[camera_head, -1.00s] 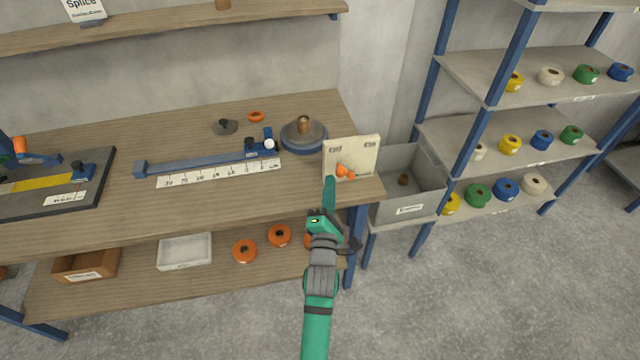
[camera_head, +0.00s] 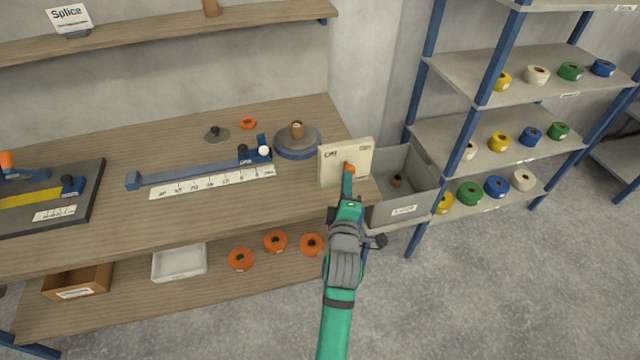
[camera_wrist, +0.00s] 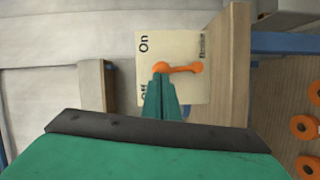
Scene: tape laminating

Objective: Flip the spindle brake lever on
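The brake panel (camera_head: 330,168) is a cream plate standing at the right end of the workbench, marked Off at left and On at right. In the wrist view the panel (camera_wrist: 180,42) is turned, with On at top and Off below. Its orange lever (camera_wrist: 180,68) points about midway between the two marks. In the head view only a bit of the lever (camera_head: 350,167) shows behind my fingers. My gripper (camera_wrist: 160,82) looks shut, its fingertips at the lever's free end, on the Off side. It appears to touch the lever; nothing seems held between the fingers.
A spindle disc (camera_head: 297,142) and a blue measuring rail (camera_head: 190,174) with a ruler lie left of the panel. A grey bin (camera_head: 400,212) stands to the right, before a shelf of tape rolls. Orange rolls (camera_head: 275,241) lie on the lower shelf.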

